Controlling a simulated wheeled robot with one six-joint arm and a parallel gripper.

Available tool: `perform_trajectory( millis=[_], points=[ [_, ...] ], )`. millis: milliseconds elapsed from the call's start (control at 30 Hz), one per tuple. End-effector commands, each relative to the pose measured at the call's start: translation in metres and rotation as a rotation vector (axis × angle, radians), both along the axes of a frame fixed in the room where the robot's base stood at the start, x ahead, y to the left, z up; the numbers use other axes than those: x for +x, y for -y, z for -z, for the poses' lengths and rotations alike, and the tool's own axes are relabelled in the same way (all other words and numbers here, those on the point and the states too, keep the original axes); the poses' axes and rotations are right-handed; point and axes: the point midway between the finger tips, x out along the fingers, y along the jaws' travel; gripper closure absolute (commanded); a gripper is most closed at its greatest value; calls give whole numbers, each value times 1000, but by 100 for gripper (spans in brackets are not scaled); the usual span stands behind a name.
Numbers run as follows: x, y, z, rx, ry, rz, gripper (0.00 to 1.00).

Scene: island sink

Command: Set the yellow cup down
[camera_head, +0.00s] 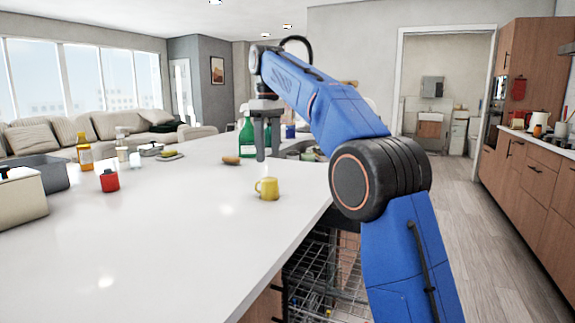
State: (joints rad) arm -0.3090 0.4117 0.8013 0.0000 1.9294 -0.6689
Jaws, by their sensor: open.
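The yellow cup (268,189) stands upright on the white island counter (160,225), near its right edge. Its handle points left. My gripper (262,156) points down above and slightly behind the cup in the picture. It is open and empty, and a small gap shows between its fingertips and the cup. My blue arm comes in from the right and hides part of the sink area behind.
A brown potato-like item (231,160) lies left of my gripper. Green bottles (246,138) stand behind it near the sink (300,150). An open dishwasher rack (318,275) is below the edge. The front counter is clear.

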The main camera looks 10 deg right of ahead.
Motion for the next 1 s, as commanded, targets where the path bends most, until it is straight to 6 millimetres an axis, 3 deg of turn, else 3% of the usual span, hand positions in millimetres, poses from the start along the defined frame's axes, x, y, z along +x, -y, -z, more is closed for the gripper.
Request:
perform_trajectory(
  millis=[267, 433, 700, 1000],
  points=[
    [-1, 1, -2, 0, 1, 3, 36],
    [-14, 14, -6, 5, 17, 39, 36],
    [-59, 54, -5, 23, 66, 161, 36],
    [-119, 95, 10, 45, 120, 300, 36]
  ],
)
